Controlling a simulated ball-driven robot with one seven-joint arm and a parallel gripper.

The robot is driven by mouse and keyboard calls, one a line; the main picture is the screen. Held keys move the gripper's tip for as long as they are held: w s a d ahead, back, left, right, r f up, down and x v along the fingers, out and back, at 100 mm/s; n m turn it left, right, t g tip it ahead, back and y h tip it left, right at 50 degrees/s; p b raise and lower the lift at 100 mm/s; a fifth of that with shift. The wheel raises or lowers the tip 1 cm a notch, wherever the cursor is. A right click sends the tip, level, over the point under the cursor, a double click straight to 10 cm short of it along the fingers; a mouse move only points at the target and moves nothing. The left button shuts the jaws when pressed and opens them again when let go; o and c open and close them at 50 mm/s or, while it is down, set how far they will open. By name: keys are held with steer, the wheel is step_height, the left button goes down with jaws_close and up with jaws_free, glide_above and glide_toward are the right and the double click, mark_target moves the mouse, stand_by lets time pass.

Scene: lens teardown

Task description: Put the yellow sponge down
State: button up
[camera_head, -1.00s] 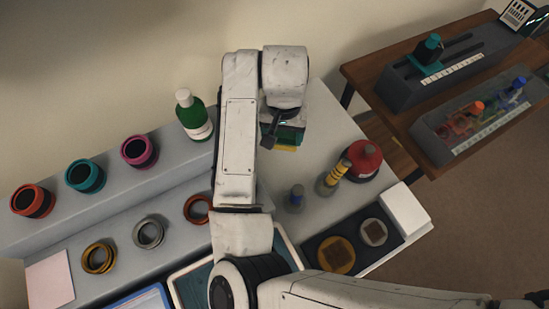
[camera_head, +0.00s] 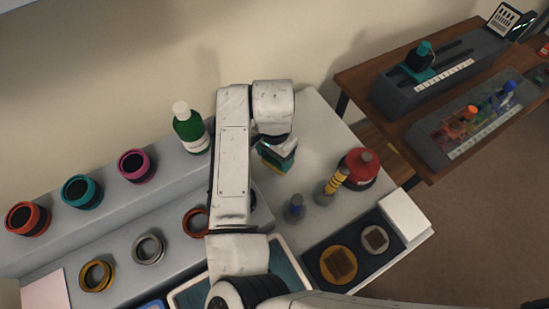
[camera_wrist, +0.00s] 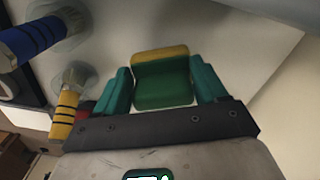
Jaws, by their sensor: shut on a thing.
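The yellow sponge (camera_wrist: 161,76) shows in the wrist view as a block with a yellow far edge and a green face. It sits between the two teal fingers of my gripper (camera_wrist: 162,88), which is shut on it. In the head view my gripper (camera_head: 279,149) is over the pale bench, right of the green bottle, and partly covered by my arm. The sponge (camera_head: 272,163) shows there only as a small green and yellow piece under the gripper. I cannot tell whether it touches the bench top.
A green bottle (camera_head: 190,130) stands left of my arm. A red container (camera_head: 358,169), a yellow-banded tool (camera_head: 333,183) and a blue-topped tool (camera_head: 295,208) stand at right. A dark tray (camera_head: 318,263) holds round parts. Bare bench (camera_head: 315,130) lies beside the gripper.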

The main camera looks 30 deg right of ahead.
mark_target(274, 161)
steer(key=shift+f, duration=1.3)
steer(key=shift+f, duration=0.15)
steer(key=o, duration=1.4)
step_height(274, 161, up, 12)
steer(key=shift+r+b, duration=0.15)
steer(key=shift+b, duration=0.5)
